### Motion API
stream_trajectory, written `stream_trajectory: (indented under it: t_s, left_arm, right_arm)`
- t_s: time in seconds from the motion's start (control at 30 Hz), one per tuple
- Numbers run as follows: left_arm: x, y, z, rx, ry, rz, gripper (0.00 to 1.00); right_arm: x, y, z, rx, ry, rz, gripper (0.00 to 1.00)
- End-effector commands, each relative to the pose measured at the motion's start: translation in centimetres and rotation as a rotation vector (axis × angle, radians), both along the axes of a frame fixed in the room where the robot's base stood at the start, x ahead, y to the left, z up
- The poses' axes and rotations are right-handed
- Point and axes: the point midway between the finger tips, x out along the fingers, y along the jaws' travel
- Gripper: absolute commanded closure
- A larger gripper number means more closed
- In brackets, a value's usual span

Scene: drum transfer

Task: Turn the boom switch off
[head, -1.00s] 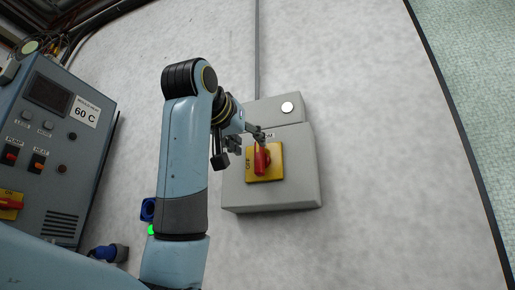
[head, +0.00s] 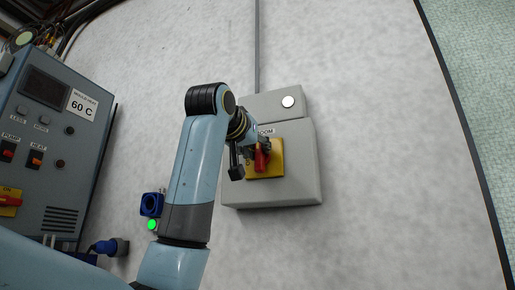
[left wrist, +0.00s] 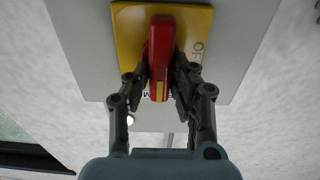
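The boom switch is a red handle (head: 262,158) on a yellow plate (head: 278,160), on the front of a grey box (head: 300,187) on the wall. In the left wrist view the red handle (left wrist: 161,50) stands roughly upright across the yellow plate (left wrist: 130,38), with part of the OFF lettering beside it on the right. My left gripper (head: 262,148) is at the handle. In the left wrist view its fingers (left wrist: 161,80) lie close against both sides of the handle. The gripper partly hides the BOOM label and the plate in the head view. My right gripper is not in view.
A blue-grey control cabinet (head: 50,130) with a 60 C label and its own red-and-yellow switch (head: 9,201) stands at the left. A blue socket (head: 151,204) and a blue plug (head: 110,247) are low on the left. The wall right of the box is clear.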

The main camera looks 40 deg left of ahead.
Motion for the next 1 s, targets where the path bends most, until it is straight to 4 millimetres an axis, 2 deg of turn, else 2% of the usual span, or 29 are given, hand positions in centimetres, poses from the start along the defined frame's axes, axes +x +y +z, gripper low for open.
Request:
stream_trajectory:
  t_s: [0.07, 0.47, 0.67, 1.0]
  left_arm:
    - [0.0, 0.0, 0.0, 0.0, 0.0, 0.0, 1.0]
    - [0.0, 0.1, 0.0, -0.049, -0.012, 0.0, 1.0]
    - [-0.1, 0.2, -0.2, -0.163, -0.039, 0.0, 1.0]
    - [-0.2, 0.6, -0.4, -0.465, -0.113, 0.0, 1.0]
  right_arm:
    - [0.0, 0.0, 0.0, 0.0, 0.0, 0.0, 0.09]
    - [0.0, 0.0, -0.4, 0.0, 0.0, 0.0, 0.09]
    - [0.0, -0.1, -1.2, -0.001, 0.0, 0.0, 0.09]
    - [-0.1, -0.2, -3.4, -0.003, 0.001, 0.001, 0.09]
